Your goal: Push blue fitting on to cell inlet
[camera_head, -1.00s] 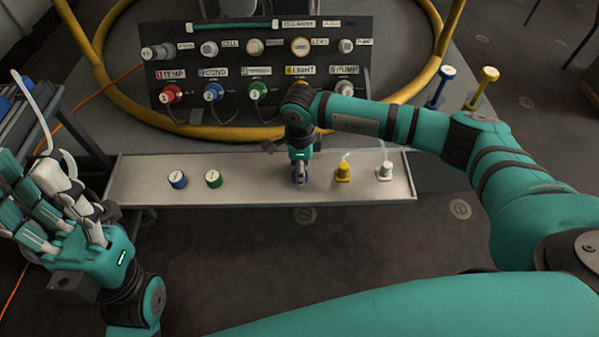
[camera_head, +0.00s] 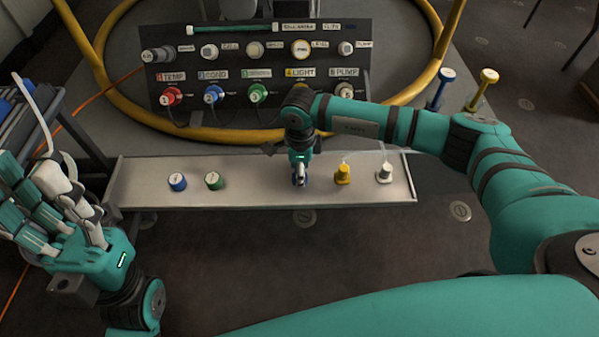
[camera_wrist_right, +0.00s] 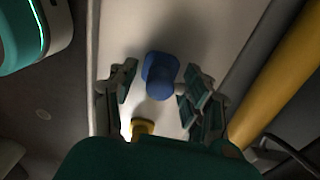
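The blue fitting (camera_wrist_right: 158,76) stands on the metal tray (camera_head: 255,188). My right gripper (camera_wrist_right: 158,88) reaches down over it with its fingers on either side; narrow gaps show between fingers and fitting. In the head view the right gripper (camera_head: 300,180) mostly hides the fitting. The upright panel (camera_head: 270,110) behind the tray carries a row of inlets; the one I take for the cell inlet (camera_head: 209,51) is in the upper row, its label hard to read. My left gripper (camera_head: 35,205) is at the left, fingers spread and empty.
A yellow fitting (camera_head: 342,174) and a white fitting (camera_head: 385,172) with clear tubing stand right of my right gripper. Blue-ringed (camera_head: 177,181) and green-ringed (camera_head: 213,180) caps stand on the tray's left. A yellow hoop rail (camera_head: 120,107) surrounds the panel.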

